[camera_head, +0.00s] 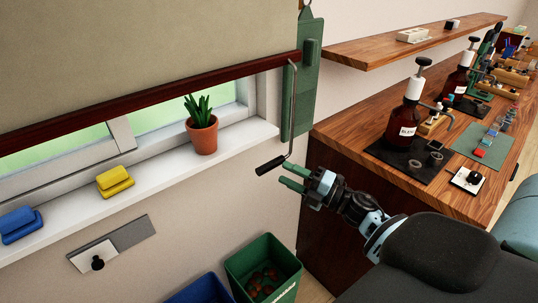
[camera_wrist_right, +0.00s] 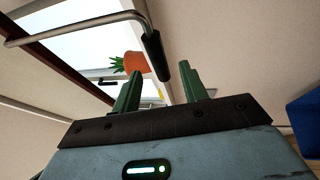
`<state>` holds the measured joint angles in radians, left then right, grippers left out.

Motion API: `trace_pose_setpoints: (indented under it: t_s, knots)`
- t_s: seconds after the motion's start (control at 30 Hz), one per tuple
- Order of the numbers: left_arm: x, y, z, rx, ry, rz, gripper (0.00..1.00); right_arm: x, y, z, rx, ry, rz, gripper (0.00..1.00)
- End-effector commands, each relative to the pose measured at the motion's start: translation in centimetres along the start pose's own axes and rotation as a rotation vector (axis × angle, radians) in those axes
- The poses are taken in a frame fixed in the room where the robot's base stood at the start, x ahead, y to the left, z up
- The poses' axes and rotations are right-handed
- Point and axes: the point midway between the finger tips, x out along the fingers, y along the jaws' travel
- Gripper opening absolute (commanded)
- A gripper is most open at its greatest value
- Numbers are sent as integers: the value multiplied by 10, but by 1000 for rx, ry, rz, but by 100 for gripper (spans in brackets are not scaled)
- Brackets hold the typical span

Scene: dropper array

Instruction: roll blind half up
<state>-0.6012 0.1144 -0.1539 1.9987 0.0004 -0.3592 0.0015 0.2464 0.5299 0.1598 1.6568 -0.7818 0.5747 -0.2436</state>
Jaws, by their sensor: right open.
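The roller blind (camera_head: 150,45) is a beige sheet with a dark red bottom bar (camera_head: 150,102), hanging over the upper part of the window at the left. A metal crank (camera_head: 291,105) hangs from a green bracket (camera_head: 302,85) at the window's right side. The crank ends in a black handle (camera_head: 270,165). My right gripper (camera_head: 292,178), with green fingers, is open and empty just right of and below the handle. In the right wrist view the black handle (camera_wrist_right: 156,56) is just beyond the finger tips of my gripper (camera_wrist_right: 162,90). My left gripper is not in view.
A potted plant (camera_head: 203,135), a yellow block (camera_head: 115,181) and a blue block (camera_head: 20,224) stand on the white sill (camera_head: 70,215). A green bin (camera_head: 262,268) stands below. A wooden bench (camera_head: 470,195) with bottles and a shelf (camera_head: 410,45) is at the right.

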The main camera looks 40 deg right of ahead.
Motion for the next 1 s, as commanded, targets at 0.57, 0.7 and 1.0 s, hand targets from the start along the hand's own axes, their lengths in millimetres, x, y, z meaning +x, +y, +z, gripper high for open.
trace_pose_setpoints:
  t_s: [0.57, 0.7, 1.0]
  knots:
    - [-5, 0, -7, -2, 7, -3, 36, 47, 6, 2, -16, 6, 6, 43]
    - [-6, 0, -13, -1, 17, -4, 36, 65, 5, 2, -14, 5, 5, 43]
    - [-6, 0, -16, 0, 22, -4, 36, 80, 2, 1, -13, 6, 2, 43]
